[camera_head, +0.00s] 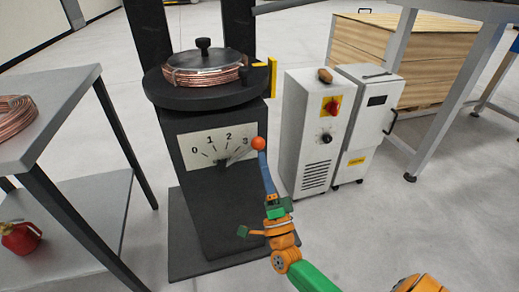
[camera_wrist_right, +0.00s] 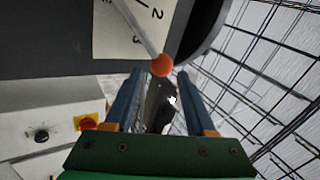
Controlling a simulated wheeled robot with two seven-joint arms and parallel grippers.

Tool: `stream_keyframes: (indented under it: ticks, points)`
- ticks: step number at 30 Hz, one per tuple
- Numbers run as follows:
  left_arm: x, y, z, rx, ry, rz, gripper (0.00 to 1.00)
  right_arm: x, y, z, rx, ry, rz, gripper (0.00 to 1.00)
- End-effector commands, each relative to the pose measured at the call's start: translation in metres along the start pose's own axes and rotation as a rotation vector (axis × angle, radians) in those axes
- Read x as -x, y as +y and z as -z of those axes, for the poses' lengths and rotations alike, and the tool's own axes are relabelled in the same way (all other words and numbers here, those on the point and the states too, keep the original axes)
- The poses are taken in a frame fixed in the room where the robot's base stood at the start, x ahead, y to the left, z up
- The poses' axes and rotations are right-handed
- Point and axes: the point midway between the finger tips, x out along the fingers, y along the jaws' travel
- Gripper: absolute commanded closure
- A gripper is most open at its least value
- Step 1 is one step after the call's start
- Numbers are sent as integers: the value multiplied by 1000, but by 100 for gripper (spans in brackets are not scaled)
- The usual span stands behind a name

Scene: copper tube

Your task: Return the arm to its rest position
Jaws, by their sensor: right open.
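My right gripper (camera_head: 264,165) reaches in from the lower right in the head view, in front of the dark machine. In the right wrist view its two blue fingers (camera_wrist_right: 158,76) are apart, with nothing clamped between them. The orange ball knob (camera_head: 259,143) of the machine's lever is close to the fingertips, near the 3 side of the white dial (camera_head: 195,148). The knob also shows just beyond the fingertips in the wrist view (camera_wrist_right: 162,65); I cannot tell whether they touch. My left gripper is not in view.
A copper coil (camera_head: 203,76) sits under a lid on the machine's round top. A grey table (camera_head: 62,85) with another copper coil (camera_head: 14,116) stands at left, a red extinguisher (camera_head: 20,238) below. White cabinets (camera_head: 312,140) and a wooden crate (camera_head: 375,45) stand at right.

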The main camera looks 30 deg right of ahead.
Motion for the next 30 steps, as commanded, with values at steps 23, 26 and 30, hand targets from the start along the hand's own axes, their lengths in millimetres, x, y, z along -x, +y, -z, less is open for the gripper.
stream_keyframes:
  ticks: [23,26,30]
  points:
    - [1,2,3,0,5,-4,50,102,107,-81,423,-511,-398,44]
    - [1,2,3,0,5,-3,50,186,158,-103,653,-850,-584,44]
    - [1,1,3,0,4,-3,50,293,194,-100,870,-1255,-753,44]
